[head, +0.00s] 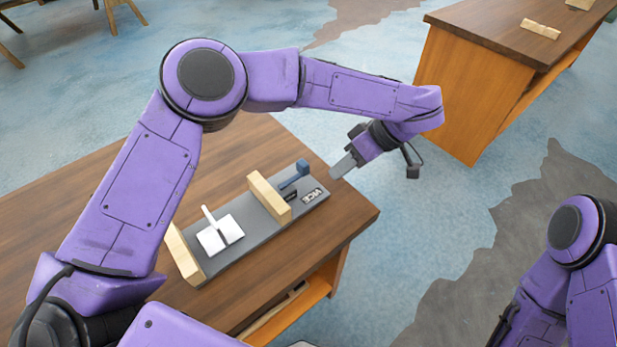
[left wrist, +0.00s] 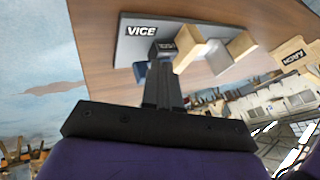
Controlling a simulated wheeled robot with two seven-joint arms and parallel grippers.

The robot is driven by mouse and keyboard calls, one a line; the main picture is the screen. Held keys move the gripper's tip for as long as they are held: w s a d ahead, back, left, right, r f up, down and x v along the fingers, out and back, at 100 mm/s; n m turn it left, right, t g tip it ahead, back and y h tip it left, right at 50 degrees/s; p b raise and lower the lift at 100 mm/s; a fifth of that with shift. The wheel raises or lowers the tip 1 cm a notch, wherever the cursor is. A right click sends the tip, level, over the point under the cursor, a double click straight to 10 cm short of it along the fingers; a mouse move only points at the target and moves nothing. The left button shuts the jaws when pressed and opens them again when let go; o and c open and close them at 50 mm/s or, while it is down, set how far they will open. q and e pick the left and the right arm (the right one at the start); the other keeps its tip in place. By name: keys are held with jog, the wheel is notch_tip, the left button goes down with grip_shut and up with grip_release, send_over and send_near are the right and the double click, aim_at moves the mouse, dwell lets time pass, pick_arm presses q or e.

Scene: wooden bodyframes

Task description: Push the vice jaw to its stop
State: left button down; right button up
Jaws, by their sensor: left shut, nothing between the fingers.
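The vice has a grey base (head: 252,232) marked VICE on the table. A pale wooden jaw (head: 268,198) stands upright near its labelled end, with a blue handle (head: 295,174) beyond it. Another wooden jaw (head: 184,256) stands at the near end. A white piece with an upright plate (head: 216,236) sits between the jaws, with a gap to the far one. My left gripper (head: 338,170) is shut and empty, beyond the handle end of the vice. In the left wrist view its fingers (left wrist: 166,66) overlap the dark labelled block (left wrist: 163,49); contact cannot be told. My right gripper is not in view.
The vice stands near the edge of the wooden table (head: 354,212). The left wrist view also shows a labelled wooden block (left wrist: 293,57) beyond it. A second table (head: 490,50) stands at the back right with small wooden pieces. Open floor lies between the tables.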

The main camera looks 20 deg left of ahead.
aim_at(277, 192)
pick_arm(q)
jog(key=p+x, duration=0.1)
jog(key=x, duration=0.9)
jog(key=shift+s+a+r, duration=0.1)
jog(key=shift+s, duration=0.1)
jog(key=s, duration=0.1)
jog(key=s+a+p, duration=0.1)
jog(key=s, duration=0.1)
jog(key=shift+a+r, duration=0.1)
jog(key=shift+a, duration=0.2)
jog(key=shift+s+a, duration=0.1)
jog(key=shift+s, duration=0.15)
